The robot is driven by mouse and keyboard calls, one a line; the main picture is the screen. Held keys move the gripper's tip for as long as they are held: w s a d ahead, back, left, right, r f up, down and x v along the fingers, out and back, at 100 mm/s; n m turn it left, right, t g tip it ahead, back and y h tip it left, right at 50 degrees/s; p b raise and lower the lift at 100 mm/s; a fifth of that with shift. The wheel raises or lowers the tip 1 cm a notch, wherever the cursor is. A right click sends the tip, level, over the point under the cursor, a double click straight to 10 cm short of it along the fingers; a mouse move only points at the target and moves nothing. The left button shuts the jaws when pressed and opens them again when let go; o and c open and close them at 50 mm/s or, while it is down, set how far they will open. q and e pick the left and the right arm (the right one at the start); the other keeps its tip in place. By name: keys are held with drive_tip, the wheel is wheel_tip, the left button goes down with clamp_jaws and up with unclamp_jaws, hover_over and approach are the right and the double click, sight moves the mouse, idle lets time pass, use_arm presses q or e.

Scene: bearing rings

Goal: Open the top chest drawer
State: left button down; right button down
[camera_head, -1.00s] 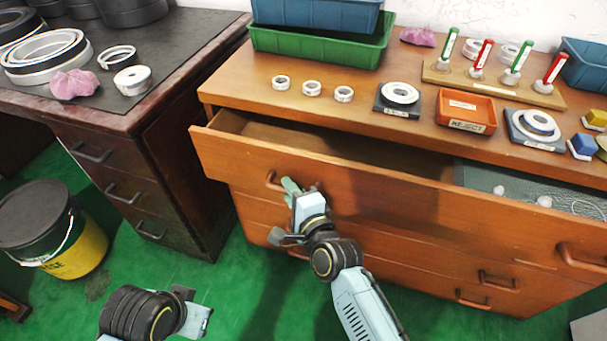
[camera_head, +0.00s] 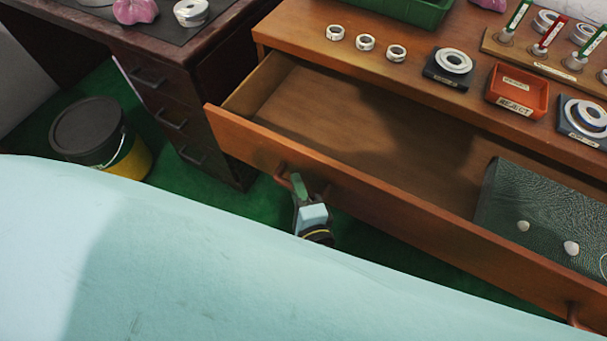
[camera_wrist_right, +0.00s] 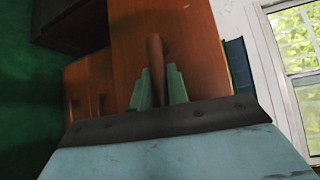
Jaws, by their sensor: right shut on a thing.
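The top chest drawer (camera_head: 400,218) is pulled well out from the wooden chest (camera_head: 300,30), and its inside shows. My right gripper (camera_head: 298,185) is shut on the left handle (camera_head: 284,172) of that drawer. In the right wrist view, the two green fingers (camera_wrist_right: 159,88) stand either side of the handle (camera_wrist_right: 156,60) in front of the wooden drawer front. A second handle (camera_head: 577,318) shows near the right end of the drawer front. A large pale blue surface hides the lower part of the head view. My left gripper is not in view.
The drawer holds a dark green patterned mat (camera_head: 540,205) with small white knobs at its right. An orange reject tray (camera_head: 517,88) and several rings stand on the chest top. A dark desk (camera_head: 150,60) and a black and yellow bucket (camera_head: 95,135) are at left.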

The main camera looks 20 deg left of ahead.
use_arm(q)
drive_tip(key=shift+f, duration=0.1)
use_arm(e)
drive_tip(key=shift+s, duration=0.1)
drive_tip(key=c, duration=1.4)
unclamp_jaws()
drive_tip(key=shift+o, duration=0.2)
drive_tip(key=shift+d, duration=0.1)
